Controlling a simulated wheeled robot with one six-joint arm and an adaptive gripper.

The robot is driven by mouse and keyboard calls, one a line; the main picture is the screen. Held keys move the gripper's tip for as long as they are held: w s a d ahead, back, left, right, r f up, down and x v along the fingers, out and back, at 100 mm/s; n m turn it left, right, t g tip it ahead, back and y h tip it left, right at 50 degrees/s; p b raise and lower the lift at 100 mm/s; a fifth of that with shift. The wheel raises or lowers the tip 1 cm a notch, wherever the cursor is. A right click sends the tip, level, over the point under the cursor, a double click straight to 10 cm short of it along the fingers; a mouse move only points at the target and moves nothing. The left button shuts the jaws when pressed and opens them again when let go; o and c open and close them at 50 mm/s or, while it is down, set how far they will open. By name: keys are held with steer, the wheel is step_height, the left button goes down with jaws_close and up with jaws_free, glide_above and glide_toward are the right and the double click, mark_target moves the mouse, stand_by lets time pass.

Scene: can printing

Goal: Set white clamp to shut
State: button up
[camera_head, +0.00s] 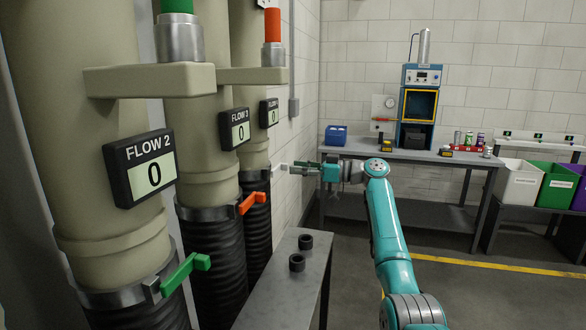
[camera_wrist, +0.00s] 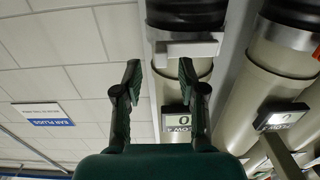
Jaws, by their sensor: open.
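The white clamp (camera_head: 279,168) is on the farthest visible pipe at the left, with its lever sticking out toward my gripper in the head view. In the wrist view the white clamp (camera_wrist: 190,49) sits on a pipe below a black hose section, beyond the fingertips and nearer the right finger. My gripper (camera_head: 302,168) is open and empty, with its fingers pointing left toward the clamp. It also shows in the wrist view (camera_wrist: 160,70) with a wide gap between the fingers. Whether the fingertips touch the lever cannot be told.
An orange clamp (camera_head: 252,203) and a green clamp (camera_head: 186,272) are on the nearer pipes. A grey bench (camera_head: 275,285) with two dark rings stands below. A workbench (camera_head: 400,153) with a blue machine (camera_head: 421,76) is at the back. Open floor lies to the right.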

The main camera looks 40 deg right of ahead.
steer(key=v, duration=0.9)
steer(key=shift+s+d, duration=0.15)
steer(key=shift+s, duration=0.1)
steer(key=shift+d, duration=0.1)
